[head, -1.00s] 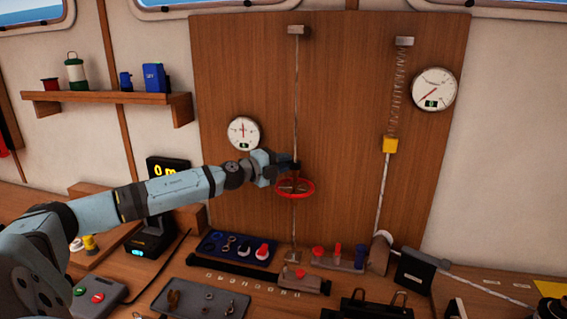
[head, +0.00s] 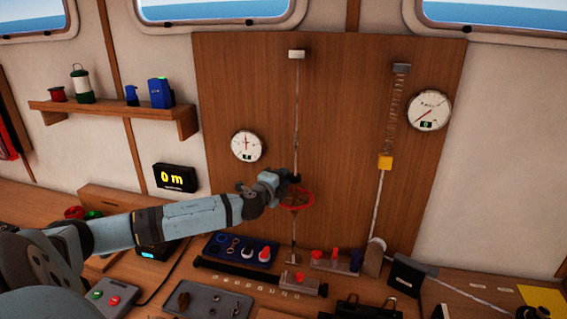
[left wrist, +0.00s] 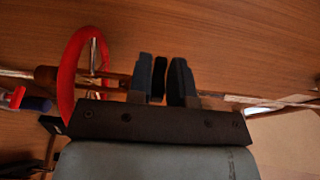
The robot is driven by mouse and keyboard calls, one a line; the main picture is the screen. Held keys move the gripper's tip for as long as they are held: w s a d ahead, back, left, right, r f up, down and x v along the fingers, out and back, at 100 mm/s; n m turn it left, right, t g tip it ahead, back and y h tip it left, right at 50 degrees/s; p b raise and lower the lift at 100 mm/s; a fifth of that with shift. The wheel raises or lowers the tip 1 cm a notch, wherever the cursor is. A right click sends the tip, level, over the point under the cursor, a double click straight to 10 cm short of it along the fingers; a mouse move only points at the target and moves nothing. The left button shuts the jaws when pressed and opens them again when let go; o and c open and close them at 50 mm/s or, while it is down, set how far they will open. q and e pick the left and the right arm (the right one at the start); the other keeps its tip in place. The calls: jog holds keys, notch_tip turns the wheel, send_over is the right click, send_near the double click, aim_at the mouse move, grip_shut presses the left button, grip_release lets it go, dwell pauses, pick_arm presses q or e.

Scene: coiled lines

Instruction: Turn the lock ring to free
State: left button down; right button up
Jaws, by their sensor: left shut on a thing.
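A red handwheel (head: 297,199) sits around the upright line in the middle of the wooden panel. It also shows in the left wrist view (left wrist: 72,75), beside a brown-and-metal fitting (left wrist: 108,80). My left gripper (head: 294,181) is at the line just above the red wheel. In the left wrist view my two dark fingers (left wrist: 163,80) straddle the line with a narrow dark gap. They are shut on what appears to be the lock ring, mostly hidden by the fingers. Its markings do not show. My right gripper is out of view.
A round gauge (head: 247,146) is left of the line.

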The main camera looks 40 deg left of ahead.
pick_arm(q)
jog(key=shift+s+d+n+g+y+b, duration=0.2)
jog(key=shift+d+n+g+y+b, duration=0.3)
jog(key=shift+n+g+y, duration=1.7)
jog(key=shift+s+d+n+g+y+b, duration=0.25)
jog(key=shift+d+n+g+y, duration=0.5)
jog(key=shift+n+g+y, duration=1.35)
jog(key=shift+s+d+n+g+y+b, duration=0.2)
jog(key=shift+d+n+g+y+b, duration=0.3)
jog(key=shift+n+g+y, duration=1.65)
jog(key=shift+d+m+y, duration=0.1)
jog(key=shift+m+y, duration=0.15)
jog(key=c, duration=1.2)
grip_release()
jog(key=shift+o, duration=0.2)
